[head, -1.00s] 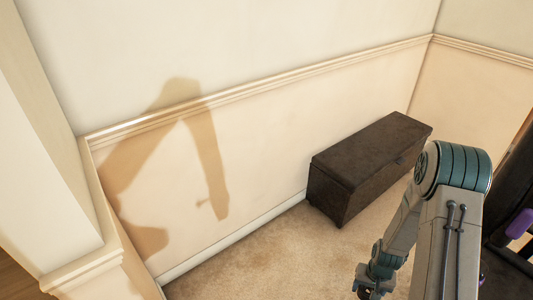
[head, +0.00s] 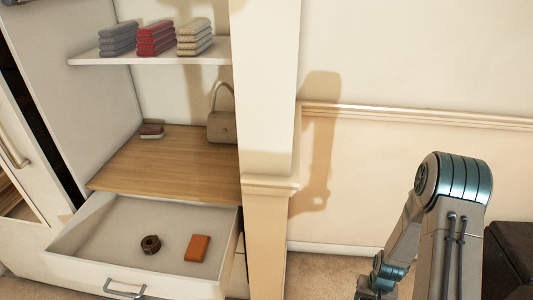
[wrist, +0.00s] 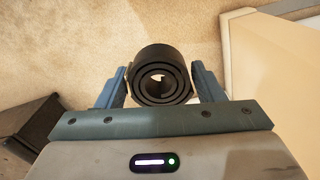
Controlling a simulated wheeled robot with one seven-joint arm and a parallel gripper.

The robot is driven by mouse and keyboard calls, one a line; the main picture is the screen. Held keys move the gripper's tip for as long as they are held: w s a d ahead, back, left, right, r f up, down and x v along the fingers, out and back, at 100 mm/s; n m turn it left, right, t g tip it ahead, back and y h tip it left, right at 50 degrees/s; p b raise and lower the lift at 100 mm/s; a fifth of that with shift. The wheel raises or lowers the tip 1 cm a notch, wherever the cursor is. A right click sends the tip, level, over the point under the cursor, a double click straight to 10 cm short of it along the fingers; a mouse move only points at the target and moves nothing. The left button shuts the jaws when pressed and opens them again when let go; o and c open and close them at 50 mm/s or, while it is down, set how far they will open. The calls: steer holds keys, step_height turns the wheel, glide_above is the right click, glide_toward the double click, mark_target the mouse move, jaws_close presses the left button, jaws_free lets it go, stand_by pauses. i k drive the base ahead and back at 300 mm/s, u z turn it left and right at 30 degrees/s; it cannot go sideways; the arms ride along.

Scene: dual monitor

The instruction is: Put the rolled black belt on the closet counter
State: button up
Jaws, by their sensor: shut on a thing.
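The rolled black belt (wrist: 160,75) is between the two blue fingers of my gripper (wrist: 162,88) in the wrist view, its coil opening facing the camera. My gripper is shut on it, held above the carpet. In the head view, my arm is at the right and its lower end (head: 376,280) is cut off by the bottom edge, so the belt is not visible there. The closet counter (head: 175,165) is the wooden surface at the left, above an open drawer. My gripper is well to the right of it, past a wall end.
The open white drawer (head: 95,225) holds a brown rolled belt (head: 151,244) and an orange wallet-like item (head: 198,248). A handbag (head: 221,120) and small brown item (head: 152,130) stand on the counter. The wall post (head: 266,120) separates closet and arm. A dark chest (head: 512,255) is at right.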

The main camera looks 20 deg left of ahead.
mark_target(194, 178)
steer(key=u, duration=1.45)
